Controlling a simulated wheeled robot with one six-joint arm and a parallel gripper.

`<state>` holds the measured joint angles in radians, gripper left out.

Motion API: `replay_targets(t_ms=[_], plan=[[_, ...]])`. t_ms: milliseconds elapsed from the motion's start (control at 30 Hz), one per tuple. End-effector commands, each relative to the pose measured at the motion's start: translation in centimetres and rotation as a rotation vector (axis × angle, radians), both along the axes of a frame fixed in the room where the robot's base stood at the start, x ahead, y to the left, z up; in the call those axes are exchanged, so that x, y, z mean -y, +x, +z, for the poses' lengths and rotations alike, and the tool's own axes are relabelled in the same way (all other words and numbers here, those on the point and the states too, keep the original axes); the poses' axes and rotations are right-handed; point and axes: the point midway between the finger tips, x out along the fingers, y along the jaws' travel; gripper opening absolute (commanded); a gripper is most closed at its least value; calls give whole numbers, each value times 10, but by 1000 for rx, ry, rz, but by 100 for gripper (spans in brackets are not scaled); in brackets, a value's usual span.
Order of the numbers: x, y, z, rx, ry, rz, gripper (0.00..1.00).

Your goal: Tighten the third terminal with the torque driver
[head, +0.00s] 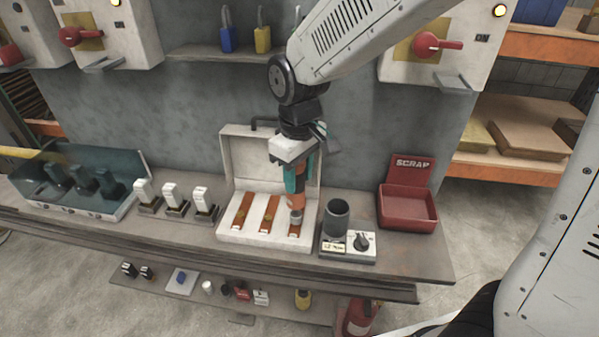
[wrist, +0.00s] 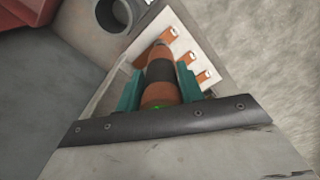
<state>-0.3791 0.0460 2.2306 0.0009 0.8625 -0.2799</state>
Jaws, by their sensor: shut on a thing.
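The orange and black torque driver (head: 297,203) is upright in the teal fingers of my gripper (head: 294,178), nose down. Its nose is over the right-hand of three copper terminal strips (head: 270,210) in the open white case (head: 240,236). I cannot tell whether the tip touches the terminal, as the driver covers it. In the wrist view the gripper (wrist: 160,90) is closed on the driver (wrist: 160,72) from both sides, and a small green light shows at its near end. The strips (wrist: 186,58) show there beyond the driver.
A dark round holder (head: 337,217) and a dial unit (head: 361,242) stand right of the case. A red scrap bin (head: 407,205) is further right. White-handled fuse pieces (head: 172,198) and a teal-lidded box (head: 80,185) are at left. The case's raised lid is close behind my gripper.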

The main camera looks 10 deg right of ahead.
Motion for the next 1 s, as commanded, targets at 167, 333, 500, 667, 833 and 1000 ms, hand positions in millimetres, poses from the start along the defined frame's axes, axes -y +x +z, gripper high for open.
replay_targets(t_ms=[167,333,500,667,833,1000], plan=[[0,0,-2,1,1,0,10],[0,0,-3,1,1,0,10],[0,0,-2,1,1,0,10],[0,0,-3,1,1,0,10],[0,0,-4,1,1,0,10],[0,0,-5,1,1,0,10]])
